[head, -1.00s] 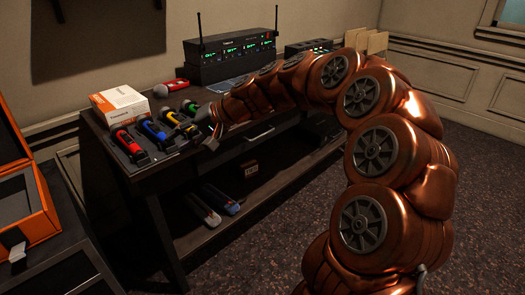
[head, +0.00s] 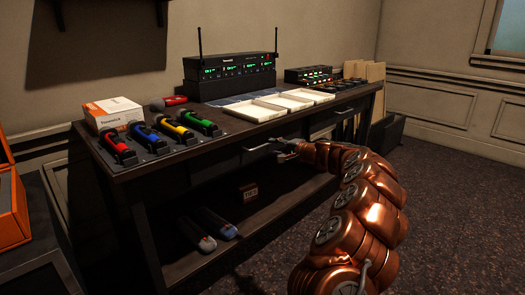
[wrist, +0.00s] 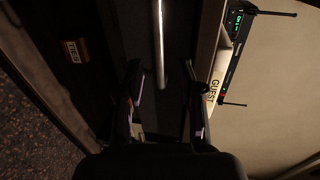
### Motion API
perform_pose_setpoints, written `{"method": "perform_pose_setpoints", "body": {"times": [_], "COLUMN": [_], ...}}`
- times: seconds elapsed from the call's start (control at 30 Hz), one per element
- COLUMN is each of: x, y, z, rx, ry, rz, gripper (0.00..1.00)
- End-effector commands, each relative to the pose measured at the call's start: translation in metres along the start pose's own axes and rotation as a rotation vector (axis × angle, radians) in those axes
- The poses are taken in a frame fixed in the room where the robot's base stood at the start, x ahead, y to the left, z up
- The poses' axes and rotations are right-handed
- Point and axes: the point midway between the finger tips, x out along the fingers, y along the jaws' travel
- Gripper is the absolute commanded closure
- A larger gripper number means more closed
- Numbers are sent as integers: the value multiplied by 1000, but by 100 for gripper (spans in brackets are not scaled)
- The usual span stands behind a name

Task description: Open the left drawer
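The left drawer is in the dark desk's front, under the white trays. It looks shut. Its pale bar handle (head: 258,148) shows just left of my gripper (head: 286,151) in the head view. In the wrist view the handle (wrist: 159,45) is a bright upright bar ending near the fingertips. My gripper (wrist: 165,85) is open there, with one finger on each side of the handle's line. I cannot tell whether either finger touches it. A second handle (head: 344,114) sits farther right on the desk.
Coloured microphones (head: 163,134), a white-orange box (head: 113,112), white trays (head: 283,104) and a receiver rack (head: 232,76) stand on the desk (head: 225,136). The lower shelf (head: 240,226) holds more microphones and a small box (head: 249,193). The floor in front is clear.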

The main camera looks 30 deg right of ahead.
Motion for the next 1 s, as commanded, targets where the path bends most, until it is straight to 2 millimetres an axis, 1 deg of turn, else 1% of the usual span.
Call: {"method": "perform_pose_setpoints", "body": {"times": [0.2,0.5,0.7,1.0], "x": [29,59,67,68], "y": [5,3,2,1], "z": [2,2,2,2], "rx": [0,0,2,1], "ry": [-3,-3,-3,-4], "rz": [6,5,2,1], "gripper": [63,63,63,63]}}
